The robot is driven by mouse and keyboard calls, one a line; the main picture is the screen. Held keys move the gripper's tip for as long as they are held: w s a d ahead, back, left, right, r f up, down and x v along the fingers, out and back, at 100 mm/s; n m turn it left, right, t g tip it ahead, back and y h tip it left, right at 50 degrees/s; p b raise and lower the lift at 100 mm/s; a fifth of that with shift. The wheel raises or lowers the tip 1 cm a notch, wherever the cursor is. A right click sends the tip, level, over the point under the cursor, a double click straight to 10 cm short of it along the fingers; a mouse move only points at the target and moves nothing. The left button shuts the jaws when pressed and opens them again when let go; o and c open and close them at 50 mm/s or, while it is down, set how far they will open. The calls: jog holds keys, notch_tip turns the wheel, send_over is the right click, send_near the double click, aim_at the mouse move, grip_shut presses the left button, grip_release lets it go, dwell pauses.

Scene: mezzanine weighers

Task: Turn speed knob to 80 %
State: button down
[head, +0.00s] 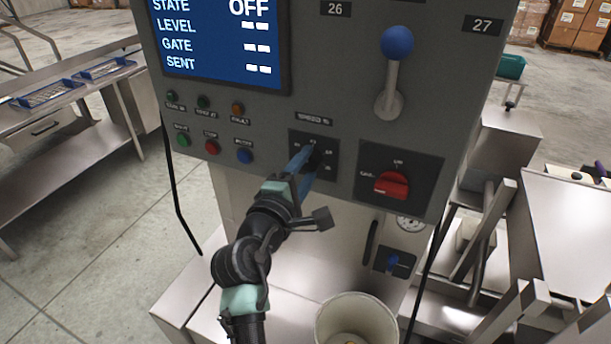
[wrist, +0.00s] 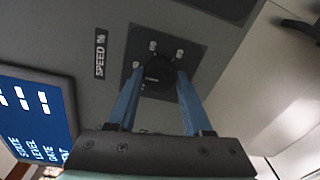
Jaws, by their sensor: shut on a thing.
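The speed knob (wrist: 158,74) is a round black knob on a dark square plate on the grey control panel (head: 345,95). Its label, SPEED % (wrist: 100,54), reads sideways in the wrist view. Small white scale numbers sit around the knob, too blurred to read. My gripper (head: 310,160) reaches up to the knob in the head view and hides most of it. In the wrist view my gripper (wrist: 158,88) has its two blue fingers on either side of the knob, shut on it. I cannot tell which number the knob points to.
The screen (head: 222,42) shows STATE OFF. Small buttons, such as a red one (head: 211,147), lie left of the knob. A red selector (head: 391,185) and a blue-balled lever (head: 397,42) are to its right. A pale bucket (head: 357,312) stands below.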

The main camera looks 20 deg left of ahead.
jog(key=m+b, duration=0.1)
jog(key=m, duration=0.1)
jog(key=m+b, duration=0.4)
jog(key=shift+f, duration=0.35)
jog(key=m+b, duration=0.6)
jog(key=shift+f+t+y, duration=0.1)
jog(key=shift+t+y, duration=0.2)
jog(key=m+b, duration=0.4)
jog(key=shift+a, duration=0.1)
jog(key=m+b, duration=0.3)
jog(key=shift+m, duration=0.4)
jog(key=shift+a+m+t+b, duration=0.1)
jog(key=shift+m+t+b, duration=0.2)
jog(key=shift+m+b, duration=1.55)
jog(key=shift+m, duration=0.35)
jog(key=shift+c, duration=1.6)
grip_release()
